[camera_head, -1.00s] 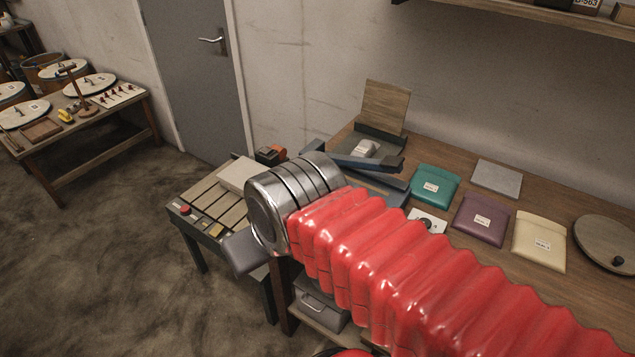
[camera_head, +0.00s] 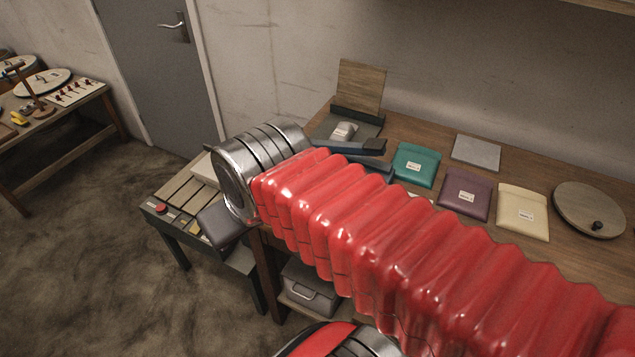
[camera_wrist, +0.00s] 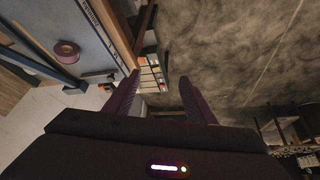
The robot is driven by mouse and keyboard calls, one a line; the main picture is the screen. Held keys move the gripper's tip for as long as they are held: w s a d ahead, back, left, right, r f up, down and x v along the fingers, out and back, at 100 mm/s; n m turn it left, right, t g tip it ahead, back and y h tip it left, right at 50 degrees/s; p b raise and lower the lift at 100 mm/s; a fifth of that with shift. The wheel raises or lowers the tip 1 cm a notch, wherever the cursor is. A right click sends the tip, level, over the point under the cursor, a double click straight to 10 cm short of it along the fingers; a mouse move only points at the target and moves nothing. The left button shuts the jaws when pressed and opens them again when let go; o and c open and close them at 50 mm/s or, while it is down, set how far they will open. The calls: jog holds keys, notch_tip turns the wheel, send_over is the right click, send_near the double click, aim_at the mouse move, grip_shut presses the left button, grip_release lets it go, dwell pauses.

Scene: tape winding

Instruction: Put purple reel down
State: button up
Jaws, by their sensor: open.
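The purple reel (camera_wrist: 67,52) shows in the wrist view at the upper left, lying on a blue-grey surface (camera_wrist: 38,20). It looks like a short ring with a hole. My gripper (camera_wrist: 160,80) is open, with nothing between its two dark fingers. The reel is outside the fingers, off to their left and apart from them. In the head view I cannot make out the reel, and my red arm covers part of the workbench.
On the workbench (camera_head: 545,168) lie teal (camera_head: 415,163), purple (camera_head: 467,193) and cream (camera_head: 522,210) pouches, a grey plate (camera_head: 476,152) and a round wooden board (camera_head: 588,208). Dark blue bars (camera_head: 352,147) stand near my arm. A low slatted table (camera_head: 172,200) is left.

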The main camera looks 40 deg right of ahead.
jog(key=o, duration=0.4)
jog(key=w+d+m+h, duration=0.1)
jog(key=w+d, duration=0.3)
jog(key=d, duration=0.7)
jog(key=shift+d+r+m+g+h, duration=0.2)
jog(key=shift+d+m+g+h, duration=0.2)
jog(key=shift+h, duration=0.1)
jog(key=d+m+g+h, duration=0.1)
jog(key=d, duration=0.9)
jog(key=shift+f, duration=0.25)
jog(key=shift+w, duration=0.1)
jog(key=shift+x, duration=4.35)
jog(key=shift+x, duration=2.55)
jog(key=shift+c, duration=0.4)
